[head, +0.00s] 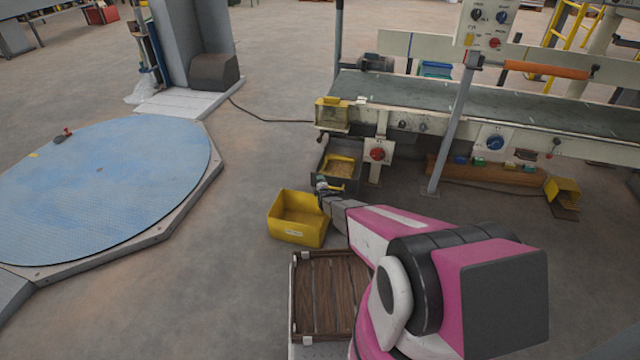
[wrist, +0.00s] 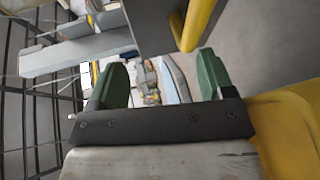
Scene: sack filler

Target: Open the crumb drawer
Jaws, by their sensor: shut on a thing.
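The crumb drawer (head: 318,182) is a dark grey box with tan crumbs and a yellow bar inside its top. It sits low under the left end of the conveyor, and its inside shows from above. My gripper (head: 324,186) is at its front, shut on its yellow handle, which shows just beside the fingertips. In the wrist view the green fingers of my gripper (wrist: 160,72) stand apart, with a yellow bar (wrist: 197,25) and a dark grey panel ahead of them. The exact grip is hard to see.
A yellow bin (head: 298,232) stands on the floor left of my gripper. A slatted wooden crate (head: 318,290) lies nearer. The conveyor (head: 450,103) stands above and right, with a red knob (head: 377,154).

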